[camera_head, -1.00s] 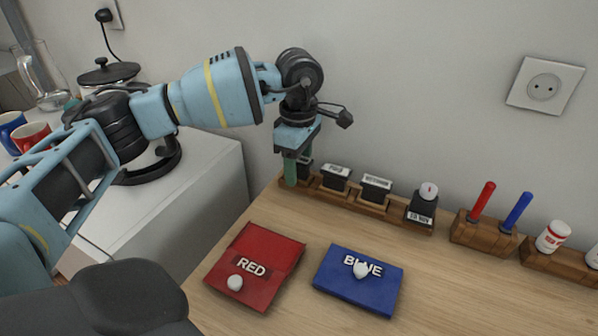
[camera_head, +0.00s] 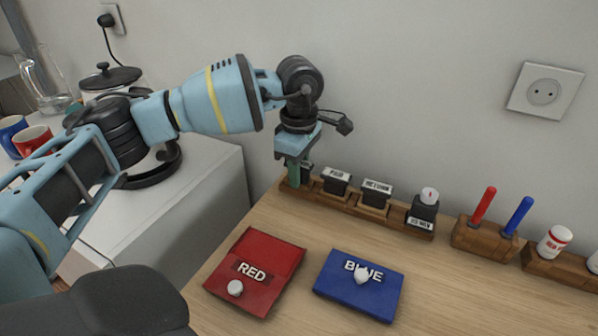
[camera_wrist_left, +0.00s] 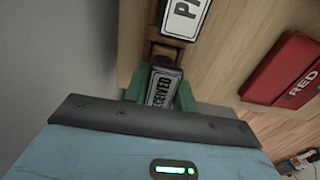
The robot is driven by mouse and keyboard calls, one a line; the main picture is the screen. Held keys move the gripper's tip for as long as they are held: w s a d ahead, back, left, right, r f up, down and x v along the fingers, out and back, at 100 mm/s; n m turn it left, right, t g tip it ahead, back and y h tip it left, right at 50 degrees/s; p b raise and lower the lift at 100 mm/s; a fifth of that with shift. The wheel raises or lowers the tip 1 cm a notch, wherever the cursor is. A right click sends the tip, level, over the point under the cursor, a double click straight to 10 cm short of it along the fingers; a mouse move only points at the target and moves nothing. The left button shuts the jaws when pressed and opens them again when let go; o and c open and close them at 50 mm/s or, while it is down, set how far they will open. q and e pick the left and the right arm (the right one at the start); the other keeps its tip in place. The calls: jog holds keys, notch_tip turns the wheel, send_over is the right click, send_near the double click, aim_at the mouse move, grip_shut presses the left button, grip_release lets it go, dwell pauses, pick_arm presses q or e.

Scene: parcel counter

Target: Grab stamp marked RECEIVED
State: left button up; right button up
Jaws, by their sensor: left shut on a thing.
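The stamp marked RECEIVED (camera_wrist_left: 162,87) is a dark block with a white label, seen in the left wrist view between the green fingers of my left gripper (camera_wrist_left: 160,90). In the head view my left gripper (camera_head: 298,174) is over the left end of the wooden stamp rack (camera_head: 338,198), shut on this stamp. The stamp is mostly hidden behind the fingers there. I cannot tell whether it is still seated in the rack. My right gripper is not in view.
PAID (camera_head: 336,180), RETURN (camera_head: 375,191) and a white-topped date stamp (camera_head: 424,207) stand along the rack. Red (camera_head: 258,270) and blue (camera_head: 358,285) ink pads lie in front. A wooden holder (camera_head: 484,238) with red and blue sticks is to the right. The wall is close behind.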

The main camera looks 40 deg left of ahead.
pick_arm(q)
jog(key=shift+r, duration=0.65)
notch_tip(320, 180, up, 2)
jog(key=shift+r+p, duration=0.25)
jog(key=shift+p, duration=0.05)
jog(key=s+d, duration=0.2)
jog(key=s, duration=0.2)
jog(key=s+d, duration=0.2)
jog(key=s, duration=0.3)
jog(key=s+d+r, duration=0.1)
jog(key=s+d, duration=0.2)
jog(key=s, duration=0.2)
jog(key=shift+s+p, duration=0.25)
jog(key=shift+p, duration=0.1)
